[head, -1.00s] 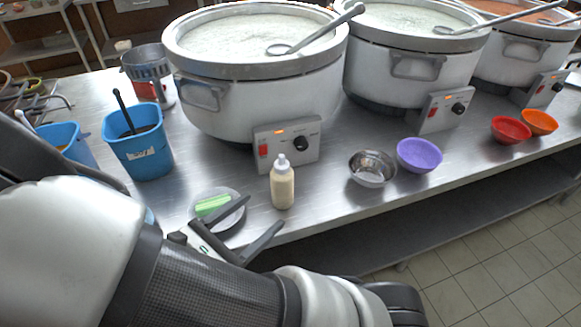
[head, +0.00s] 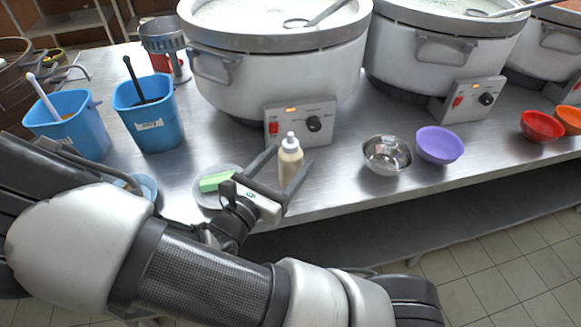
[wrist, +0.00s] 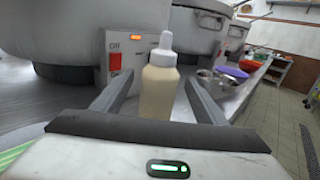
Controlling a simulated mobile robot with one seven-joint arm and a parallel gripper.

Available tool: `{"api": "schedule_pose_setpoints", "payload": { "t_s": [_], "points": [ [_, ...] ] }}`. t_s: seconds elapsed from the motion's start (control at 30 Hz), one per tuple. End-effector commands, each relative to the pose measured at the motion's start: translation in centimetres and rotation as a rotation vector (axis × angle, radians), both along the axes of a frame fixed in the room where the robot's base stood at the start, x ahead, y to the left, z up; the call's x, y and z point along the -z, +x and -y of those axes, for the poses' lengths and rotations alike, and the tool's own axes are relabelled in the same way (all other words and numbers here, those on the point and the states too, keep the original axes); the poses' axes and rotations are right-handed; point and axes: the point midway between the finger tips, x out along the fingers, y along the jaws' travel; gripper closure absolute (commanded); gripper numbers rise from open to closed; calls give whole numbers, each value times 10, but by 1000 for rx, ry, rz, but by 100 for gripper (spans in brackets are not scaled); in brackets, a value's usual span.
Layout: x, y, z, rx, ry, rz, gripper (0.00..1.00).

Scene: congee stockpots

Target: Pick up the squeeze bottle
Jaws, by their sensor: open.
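The squeeze bottle (head: 290,160), pale cream with a white nozzle cap, stands upright on the steel counter in front of the leftmost pot's control box. My gripper (head: 286,168) is open, with one finger on each side of the bottle in the head view. In the wrist view the bottle (wrist: 159,85) stands centred ahead, between the two spread fingers (wrist: 162,98). Its lower end is hidden behind the gripper body. I cannot tell whether either finger touches it.
A grey plate with a green sponge (head: 215,181) lies just left of my gripper. A control box (head: 300,122) is close behind the bottle. A steel bowl (head: 387,155) and a purple bowl (head: 440,145) stand to the right. Blue tubs (head: 150,118) stand left.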

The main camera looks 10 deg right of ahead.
Motion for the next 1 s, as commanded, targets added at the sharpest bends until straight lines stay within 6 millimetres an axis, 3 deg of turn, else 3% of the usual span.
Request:
{"api": "schedule_pose_setpoints", "payload": {
  "t_s": [0.5,0.77,1.0],
  "points": [
    [5,39,39,1,1,1,34],
    [4,42,41,0,2,-1,34],
    [4,42,41,0,1,0,66]
  ]
}}
